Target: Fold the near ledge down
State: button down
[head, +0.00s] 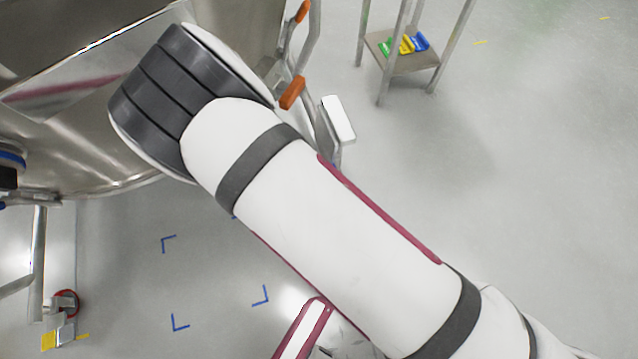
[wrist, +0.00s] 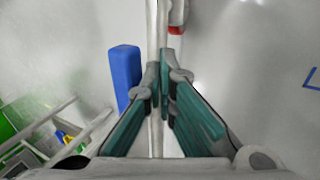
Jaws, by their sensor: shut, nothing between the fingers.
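In the wrist view my gripper (wrist: 160,75) shows two teal-padded fingers brought together at the tips. I see nothing held. A thin pale bar or panel edge (wrist: 152,25) runs down from the top of that view to the fingertips; I cannot tell whether it is the near ledge or whether the fingers touch it. In the head view my arm crosses the middle and my gripper is hidden. A large steel surface (head: 95,150) lies at the left, partly behind my arm. I cannot clearly make out the ledge in the head view.
A metal frame with orange grips (head: 291,93) and a white block (head: 338,118) stands beside my arm. A stand (head: 400,62) holds coloured items farther back. A blue block (wrist: 126,75) is left of my fingers. Floor (head: 540,180) at the right is clear.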

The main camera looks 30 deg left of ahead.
jog(key=shift+w+d+f, duration=0.1)
jog(key=shift+w+d, duration=0.1)
dwell(0.6)
jog(key=v, duration=1.2)
jog(key=shift+d, duration=0.1)
